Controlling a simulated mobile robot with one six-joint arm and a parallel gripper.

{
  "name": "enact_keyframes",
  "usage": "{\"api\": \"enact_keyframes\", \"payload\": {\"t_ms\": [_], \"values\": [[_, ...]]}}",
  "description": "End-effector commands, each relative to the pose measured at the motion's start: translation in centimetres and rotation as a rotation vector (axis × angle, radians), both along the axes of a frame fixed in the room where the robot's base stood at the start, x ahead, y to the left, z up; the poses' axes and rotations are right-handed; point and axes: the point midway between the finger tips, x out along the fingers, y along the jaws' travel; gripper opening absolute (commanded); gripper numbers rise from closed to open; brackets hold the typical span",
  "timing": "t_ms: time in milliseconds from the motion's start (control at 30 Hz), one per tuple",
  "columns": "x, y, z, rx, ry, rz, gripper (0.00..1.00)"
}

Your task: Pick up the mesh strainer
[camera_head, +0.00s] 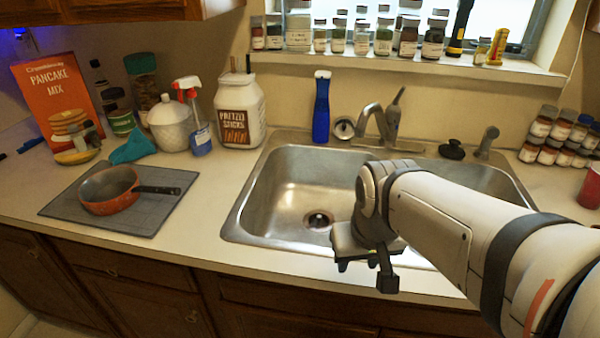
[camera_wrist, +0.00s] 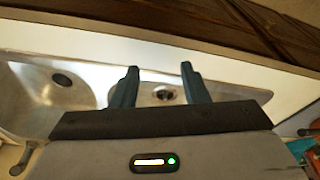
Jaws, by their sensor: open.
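I cannot clearly make out a mesh strainer. A small round metal piece (camera_head: 344,128) stands behind the sink beside the blue bottle; it may be a strainer, but it is too small to tell. A round drain fitting (camera_head: 318,220) sits in the left basin. My gripper (camera_head: 365,272) is over the front edge of the sink, pointing down. In the wrist view its two dark fingers (camera_wrist: 160,72) are apart, with nothing held. A round dark drain fitting (camera_wrist: 163,93) shows between them, below. My arm hides much of the right basin in the head view.
The double metal sink (camera_head: 262,195) is otherwise empty on the left. A faucet (camera_head: 380,125), blue bottle (camera_head: 321,108) and black stopper-like piece (camera_head: 452,150) stand behind it. An orange pan (camera_head: 108,190) rests on a grey mat (camera_head: 150,220) at left. Jars crowd the right corner.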

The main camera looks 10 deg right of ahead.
Motion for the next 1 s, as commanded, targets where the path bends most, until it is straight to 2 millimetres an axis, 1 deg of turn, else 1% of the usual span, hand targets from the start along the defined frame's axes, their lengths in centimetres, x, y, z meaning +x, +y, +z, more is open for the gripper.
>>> {"api": "enact_keyframes", "payload": {"t_ms": [33, 67, 167, 200, 267, 300, 367, 400, 467, 500, 600, 700, 800, 900, 1000], "values": [[1.1, 0.0, -0.7, 0.002, -0.001, 0.004, 0.41], [2.0, -0.3, -0.9, 0.003, -0.005, 0.016, 0.41], [5.8, -0.6, -2.1, 0.009, -0.02, 0.038, 0.41], [7.7, -0.7, -2.7, 0.011, -0.029, 0.046, 0.41], [10.6, -0.7, -3.7, 0.014, -0.041, 0.06, 0.41], [12.5, -0.7, -4.4, 0.015, -0.052, 0.068, 0.41], [15.5, -0.8, -5.6, 0.018, -0.065, 0.082, 0.41], [17.4, -0.8, -6.5, 0.02, -0.074, 0.091, 0.41], [20.3, -0.9, -8.0, 0.02, -0.089, 0.103, 0.41], [22.1, -1.0, -9.0, 0.02, -0.098, 0.112, 0.41], [26.3, -1.2, -11.7, 0.021, -0.119, 0.131, 0.41], [29.6, -1.4, -13.9, 0.019, -0.139, 0.146, 0.41], [31.9, -1.6, -15.6, 0.018, -0.153, 0.155, 0.41], [33.2, -1.7, -16.5, 0.017, -0.161, 0.161, 0.41], [33.8, -1.8, -17.3, 0.017, -0.163, 0.164, 0.41]]}}
